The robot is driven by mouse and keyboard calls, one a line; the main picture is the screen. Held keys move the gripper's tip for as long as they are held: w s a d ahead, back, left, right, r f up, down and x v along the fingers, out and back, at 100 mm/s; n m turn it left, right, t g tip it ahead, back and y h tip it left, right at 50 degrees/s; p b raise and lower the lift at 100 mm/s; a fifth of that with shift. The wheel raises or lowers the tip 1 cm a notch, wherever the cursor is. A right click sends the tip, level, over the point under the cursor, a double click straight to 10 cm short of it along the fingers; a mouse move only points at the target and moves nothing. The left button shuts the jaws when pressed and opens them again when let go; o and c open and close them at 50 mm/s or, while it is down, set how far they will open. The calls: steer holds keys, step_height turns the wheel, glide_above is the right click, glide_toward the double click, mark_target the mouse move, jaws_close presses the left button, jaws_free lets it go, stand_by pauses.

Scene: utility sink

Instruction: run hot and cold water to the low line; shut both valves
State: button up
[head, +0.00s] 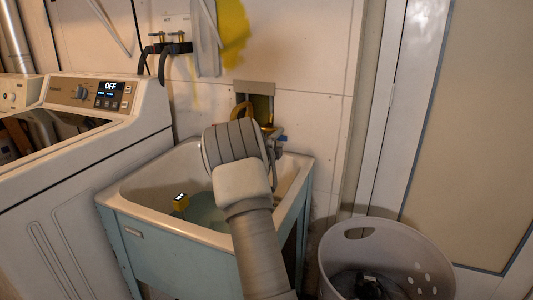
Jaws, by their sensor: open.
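The utility sink (160,228) is a white basin on a pale blue-green stand. Greenish water (203,213) lies in it; no level line can be made out. A blue valve handle (283,138) shows at the back right, just right of my arm's end. A yellow-brown curved part (265,114) shows in front of a wall recess. The other valve and any spout cannot be made out. My arm reaches over the basin and hides the back middle; my gripper is hidden behind it.
A white washer (95,130) with a display reading OFF stands at the left. A grey laundry basket (335,245) with dark contents is on the floor at the right. Hose connections (172,47) are on the wall above the washer. A door (470,130) is at the right.

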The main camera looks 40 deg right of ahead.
steer(key=p+v, duration=0.1)
steer(key=v, duration=1.1)
steer(key=shift+s+a+p, duration=0.15)
steer(key=shift+a+p, duration=0.15)
stand_by(0.3)
